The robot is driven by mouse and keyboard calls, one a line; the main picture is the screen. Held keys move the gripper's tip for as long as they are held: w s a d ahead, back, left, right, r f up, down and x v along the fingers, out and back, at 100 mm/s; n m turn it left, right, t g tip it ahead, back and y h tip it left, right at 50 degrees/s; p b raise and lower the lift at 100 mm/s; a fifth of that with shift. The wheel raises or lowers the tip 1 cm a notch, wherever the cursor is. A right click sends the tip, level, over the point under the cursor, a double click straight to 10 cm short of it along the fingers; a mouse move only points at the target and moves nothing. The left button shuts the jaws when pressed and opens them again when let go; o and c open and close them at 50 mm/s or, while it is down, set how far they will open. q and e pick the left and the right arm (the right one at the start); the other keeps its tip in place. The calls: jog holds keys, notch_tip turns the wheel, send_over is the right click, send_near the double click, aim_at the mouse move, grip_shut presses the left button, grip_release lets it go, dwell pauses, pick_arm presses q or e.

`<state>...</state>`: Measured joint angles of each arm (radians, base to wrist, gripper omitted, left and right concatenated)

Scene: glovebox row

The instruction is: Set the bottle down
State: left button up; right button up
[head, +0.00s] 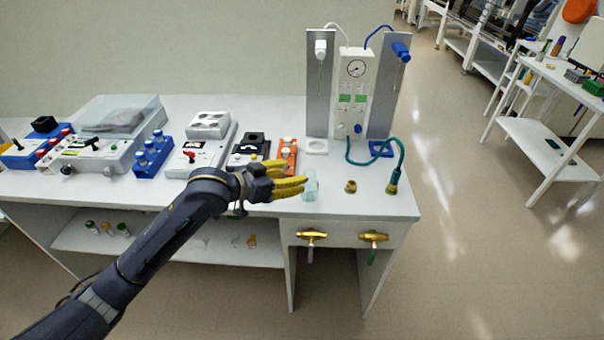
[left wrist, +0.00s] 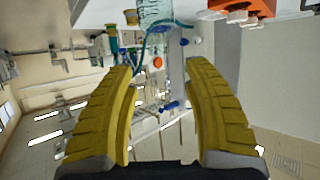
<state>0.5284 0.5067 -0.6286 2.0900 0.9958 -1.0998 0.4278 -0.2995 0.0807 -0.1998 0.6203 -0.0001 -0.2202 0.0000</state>
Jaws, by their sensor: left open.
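The bottle (head: 311,189) is small, clear and pale blue-green. It stands on the white bench top, just right of my left gripper's fingertips in the head view. My left gripper (head: 300,186) has yellow ribbed fingers and points right, low over the bench. In the left wrist view the two fingers (left wrist: 162,68) are spread apart with nothing between them. The bottle (left wrist: 156,12) shows there at the top edge, beyond the fingertips and partly cut off. My right gripper is in neither view.
An orange rack (head: 288,154) stands behind my gripper. Right of the bottle are a brass fitting (head: 350,187) and a teal hose (head: 402,155). A gauge panel (head: 354,92) stands behind. Brass valves (head: 311,236) are on the bench front.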

pick_arm(q)
jog(key=shift+v, duration=2.2)
